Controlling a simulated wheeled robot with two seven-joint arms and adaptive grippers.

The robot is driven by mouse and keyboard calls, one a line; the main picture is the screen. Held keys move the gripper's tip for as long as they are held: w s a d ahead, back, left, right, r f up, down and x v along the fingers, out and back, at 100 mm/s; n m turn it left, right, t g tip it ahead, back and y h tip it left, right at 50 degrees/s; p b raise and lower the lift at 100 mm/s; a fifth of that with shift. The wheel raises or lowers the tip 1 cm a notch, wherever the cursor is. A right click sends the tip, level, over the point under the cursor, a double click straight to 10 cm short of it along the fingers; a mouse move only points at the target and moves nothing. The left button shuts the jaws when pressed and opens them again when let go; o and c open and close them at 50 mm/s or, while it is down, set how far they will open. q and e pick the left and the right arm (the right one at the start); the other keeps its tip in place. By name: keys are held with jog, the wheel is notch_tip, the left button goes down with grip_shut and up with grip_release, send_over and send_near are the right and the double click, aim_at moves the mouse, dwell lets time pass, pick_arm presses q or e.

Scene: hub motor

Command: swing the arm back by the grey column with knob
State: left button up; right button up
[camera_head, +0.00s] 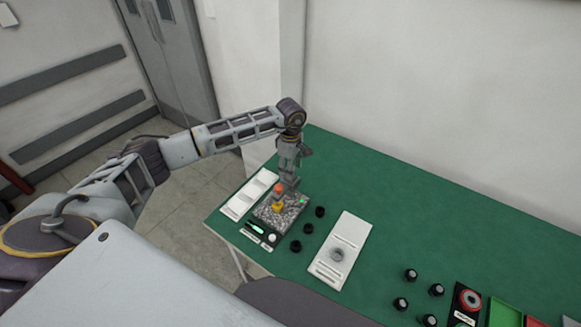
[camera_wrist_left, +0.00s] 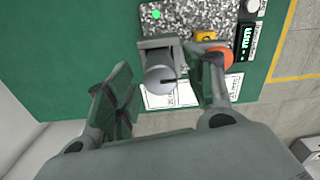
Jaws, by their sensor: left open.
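In the left wrist view the grey column (camera_wrist_left: 158,77) shows from above, with a round slotted top. In the head view my left gripper (camera_head: 288,170) points down over the speckled plate (camera_head: 268,222), with the orange part (camera_head: 279,187) and yellow block (camera_head: 277,207) just below. The column is mostly hidden there. My right gripper is out of view.
The green table (camera_head: 400,210) carries a white strip (camera_head: 249,195) left of the plate and black caps (camera_head: 295,246) right of it. Further right are a white panel (camera_head: 341,250), several black knobs and a green tray (camera_head: 504,313). The table's back right is clear.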

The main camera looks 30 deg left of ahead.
pick_arm(q)
jog(key=shift+f, duration=0.25)
jog(key=shift+c, duration=0.2)
grip_shut()
